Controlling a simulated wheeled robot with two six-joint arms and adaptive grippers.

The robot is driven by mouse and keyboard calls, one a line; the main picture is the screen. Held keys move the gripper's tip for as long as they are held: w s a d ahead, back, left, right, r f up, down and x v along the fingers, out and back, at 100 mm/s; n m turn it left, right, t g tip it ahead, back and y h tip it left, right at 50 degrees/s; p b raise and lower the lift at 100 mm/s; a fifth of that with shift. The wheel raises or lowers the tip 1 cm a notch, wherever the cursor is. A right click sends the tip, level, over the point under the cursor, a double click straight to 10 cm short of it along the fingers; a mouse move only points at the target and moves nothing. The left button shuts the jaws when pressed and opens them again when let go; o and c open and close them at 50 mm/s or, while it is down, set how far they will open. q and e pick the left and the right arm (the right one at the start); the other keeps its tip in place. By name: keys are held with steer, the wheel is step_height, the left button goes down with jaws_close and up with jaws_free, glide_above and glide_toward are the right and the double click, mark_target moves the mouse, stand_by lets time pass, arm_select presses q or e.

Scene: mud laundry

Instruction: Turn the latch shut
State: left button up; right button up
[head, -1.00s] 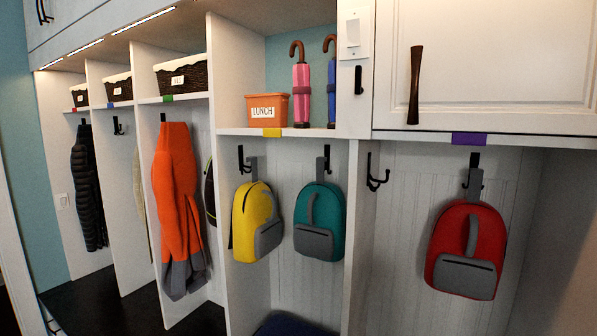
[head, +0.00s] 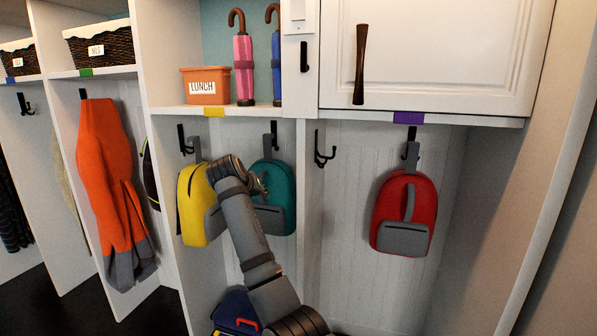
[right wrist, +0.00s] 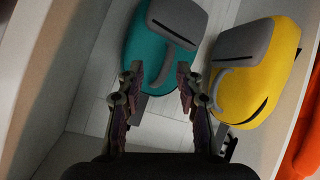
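A small black latch (head: 304,56) sits upright on the white strip left of the white cabinet door (head: 430,55), below a white switch-like plate. A long dark brown handle (head: 360,64) stands upright on the door. My right gripper (head: 261,184) is in front of the teal backpack, well below the latch, and partly hidden by my arm. In the right wrist view its two fingers (right wrist: 159,92) are apart with nothing between them. The latch is not visible in that view. My left gripper is not in view.
A yellow backpack (head: 192,205), teal backpack (head: 284,190) and red backpack (head: 404,215) hang on hooks below. An orange lunch bin (head: 205,73) and pink umbrella (head: 243,68) stand on the shelf left of the latch. A black hook (head: 323,152) juts out below the latch.

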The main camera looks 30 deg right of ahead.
steer(key=s+r+m+h, duration=0.1)
steer(key=s+r+m, duration=0.15)
steer(key=r, duration=0.95)
steer(key=s+r+m+h, duration=0.1)
steer(key=s+r, duration=0.3)
steer(key=r, duration=0.7)
steer(key=m+h+p, duration=0.1)
steer(key=m, duration=0.2)
glide_toward(302, 61)
steer(key=shift+t, duration=0.3)
steer(key=p+x, duration=0.2)
steer(key=x, duration=0.2)
steer(key=p+x, duration=0.2)
steer(key=x, duration=0.2)
steer(key=shift+s+d+f, duration=0.1)
steer(key=shift+d+f, duration=0.1)
steer(key=shift+d, duration=0.25)
steer(key=shift+w+d+f, duration=0.1)
steer(key=shift+w+f, duration=0.1)
steer(key=shift+w, duration=0.05)
steer(key=shift+s, duration=0.1)
jaws_close()
